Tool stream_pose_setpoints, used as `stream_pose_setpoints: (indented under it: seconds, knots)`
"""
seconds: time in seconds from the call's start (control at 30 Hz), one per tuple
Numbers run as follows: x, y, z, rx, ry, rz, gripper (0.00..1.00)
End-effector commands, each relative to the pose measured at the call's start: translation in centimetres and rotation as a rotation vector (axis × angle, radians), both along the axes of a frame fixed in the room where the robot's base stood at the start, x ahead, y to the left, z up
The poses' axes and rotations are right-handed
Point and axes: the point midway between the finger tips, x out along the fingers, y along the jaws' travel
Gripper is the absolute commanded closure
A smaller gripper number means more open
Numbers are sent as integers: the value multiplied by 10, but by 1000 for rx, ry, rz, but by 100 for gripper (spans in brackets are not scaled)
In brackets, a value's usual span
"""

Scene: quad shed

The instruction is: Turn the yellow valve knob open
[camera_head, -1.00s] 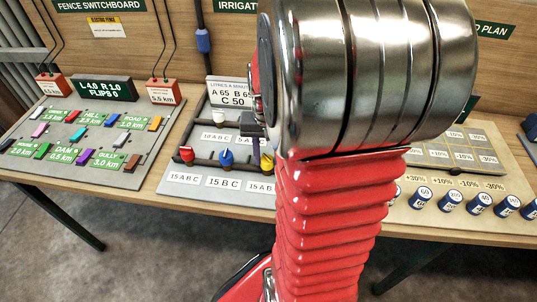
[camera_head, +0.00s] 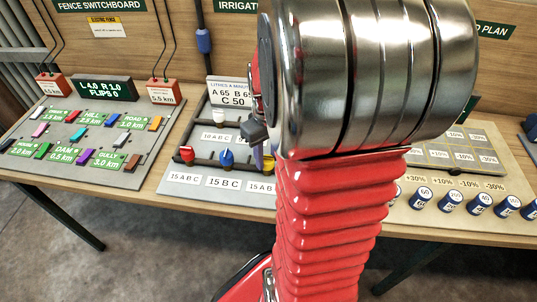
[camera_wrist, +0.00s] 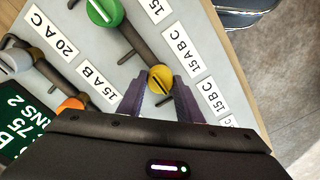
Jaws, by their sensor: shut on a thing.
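The yellow valve knob (camera_wrist: 161,78) sits on a dark pipe of the irrigation board, between 15 A B and 15 A B C labels in the wrist view. My gripper (camera_wrist: 160,88) is shut on the knob, with one purple finger on each side of it. A dark slot line crosses the knob's face. In the head view only a sliver of the yellow knob (camera_head: 268,161) shows beside my gripper (camera_head: 261,158), and my arm hides the rest.
A green knob (camera_wrist: 104,10), a grey-white knob (camera_wrist: 14,62) and an orange knob (camera_wrist: 70,105) stand nearby on the pipes. Red (camera_head: 186,153) and blue (camera_head: 226,158) knobs stand left of my gripper. The fence switchboard (camera_head: 84,138) lies further left, and blue cylinders (camera_head: 451,203) stand at right.

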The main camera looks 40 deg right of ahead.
Motion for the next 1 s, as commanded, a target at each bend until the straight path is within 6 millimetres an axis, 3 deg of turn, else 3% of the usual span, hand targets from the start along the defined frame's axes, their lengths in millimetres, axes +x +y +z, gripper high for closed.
stream_pose_setpoints:
  seconds: [0.4,0.43,0.6,0.7,1.0]
  knots:
    - [2,1,1,1,-4,10,90]
    - [2,1,1,1,-4,10,67]
    - [1,0,1,0,-2,9,55]
    - [1,0,0,0,-2,9,50]
    - [0,0,2,-1,-1,9,50]
